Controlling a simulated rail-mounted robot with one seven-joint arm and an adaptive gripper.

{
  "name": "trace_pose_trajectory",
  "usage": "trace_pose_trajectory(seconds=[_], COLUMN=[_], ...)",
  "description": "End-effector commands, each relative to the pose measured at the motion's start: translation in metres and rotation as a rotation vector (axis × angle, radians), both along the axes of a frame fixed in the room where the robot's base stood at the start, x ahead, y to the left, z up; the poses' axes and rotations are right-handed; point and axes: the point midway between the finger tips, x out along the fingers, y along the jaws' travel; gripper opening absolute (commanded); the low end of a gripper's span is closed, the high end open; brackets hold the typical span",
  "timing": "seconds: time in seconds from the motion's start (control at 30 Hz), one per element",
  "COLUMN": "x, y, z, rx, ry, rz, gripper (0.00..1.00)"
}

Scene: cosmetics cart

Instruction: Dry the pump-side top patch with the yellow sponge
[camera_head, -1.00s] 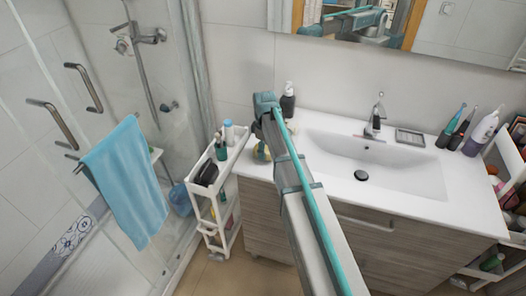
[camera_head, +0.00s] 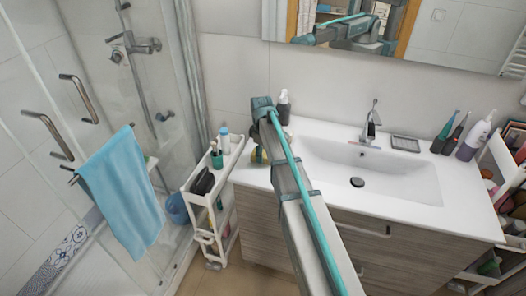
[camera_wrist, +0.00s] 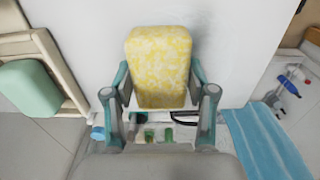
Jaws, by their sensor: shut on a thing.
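The yellow patterned sponge (camera_wrist: 160,65) stands upright between the fingers of my gripper (camera_wrist: 160,100) in the wrist view. The gripper is shut on it. The dark pump bottle with a white top (camera_head: 284,108) stands on the counter just behind and right of my wrist. I cannot make out a wet patch; my arm hides part of the counter there.
A white slim cart (camera_head: 205,207) with bottles stands left of the counter. A blue towel (camera_head: 122,190) hangs on the shower door. The sink basin (camera_head: 370,170) and faucet (camera_head: 371,122) lie right of my arm. Toothbrushes and bottles (camera_head: 470,140) stand at the counter's right end.

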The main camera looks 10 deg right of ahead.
Motion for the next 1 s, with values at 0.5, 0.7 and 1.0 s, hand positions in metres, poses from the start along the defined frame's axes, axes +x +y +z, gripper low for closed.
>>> trace_pose_trajectory(seconds=[0.5,0.7,1.0], x=[-0.028,-0.041,-0.061], y=[0.014,0.021,0.032], z=[-0.003,-0.002,-0.001], rx=[0.001,0.002,0.002], ry=[0.004,0.005,0.005], rz=[0.0,0.001,0.0], gripper=[0.28,0.28,0.28])
